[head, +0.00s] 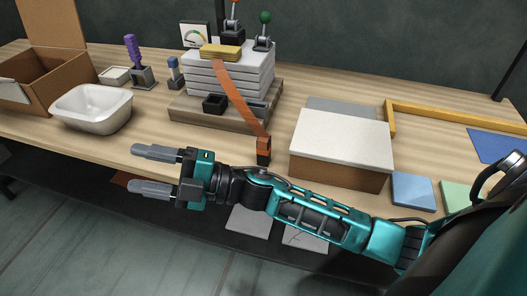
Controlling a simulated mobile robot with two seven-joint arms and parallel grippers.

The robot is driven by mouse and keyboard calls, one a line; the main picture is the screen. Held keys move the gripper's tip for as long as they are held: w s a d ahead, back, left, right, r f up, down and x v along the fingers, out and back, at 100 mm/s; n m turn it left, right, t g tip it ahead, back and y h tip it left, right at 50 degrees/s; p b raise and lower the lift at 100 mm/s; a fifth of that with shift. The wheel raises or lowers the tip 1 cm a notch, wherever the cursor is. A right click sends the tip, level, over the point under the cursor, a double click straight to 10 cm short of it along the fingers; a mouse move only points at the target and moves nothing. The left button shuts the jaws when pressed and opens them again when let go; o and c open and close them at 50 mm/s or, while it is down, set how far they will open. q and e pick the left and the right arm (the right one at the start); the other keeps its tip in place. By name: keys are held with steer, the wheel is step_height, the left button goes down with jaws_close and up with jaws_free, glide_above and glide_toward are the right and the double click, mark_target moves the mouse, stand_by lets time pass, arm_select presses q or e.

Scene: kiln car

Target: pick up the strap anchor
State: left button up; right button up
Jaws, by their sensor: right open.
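An orange strap (238,98) runs from the top of a stack of grey slabs (228,75) down to the table's front edge. At its lower end is a small black and orange block (264,151), which looks like the strap anchor. My right gripper (136,168) reaches in from the right, its forearm passing just in front of the block. Its two grey fingers are spread apart, empty, and point left. They are at the table's front edge, left of the block and below the white basin. My left gripper is not in view.
A white basin (92,106) and an open cardboard box (52,82) stand at the left. A white-topped brown box (341,150) stands right of the strap, with blue (413,190) and green tiles beside it. Levers and a gauge stand behind the stack.

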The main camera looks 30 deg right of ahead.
steer(key=s+a+r+n+g, duration=0.1)
steer(key=s+a+n+g, duration=0.1)
steer(key=n+g, duration=0.85)
steer(key=n+h+b, duration=0.1)
steer(key=n+h, duration=0.7)
steer(key=h, duration=1)
glide_toward(264, 138)
steer(key=shift+g, duration=0.45)
steer(key=f, duration=0.2)
steer(key=w+f, duration=0.1)
steer(key=f, duration=0.1)
steer(key=shift+d+f+b, duration=0.1)
steer(key=shift+d+b, duration=0.05)
steer(key=shift+b, duration=0.25)
steer(key=shift+s+a+f, duration=0.1)
steer(key=shift+a+f, duration=0.1)
steer(key=shift+f, duration=1.3)
steer(key=shift+a+f, duration=0.15)
steer(key=shift+f, duration=1.4)
steer(key=shift+c, duration=0.2)
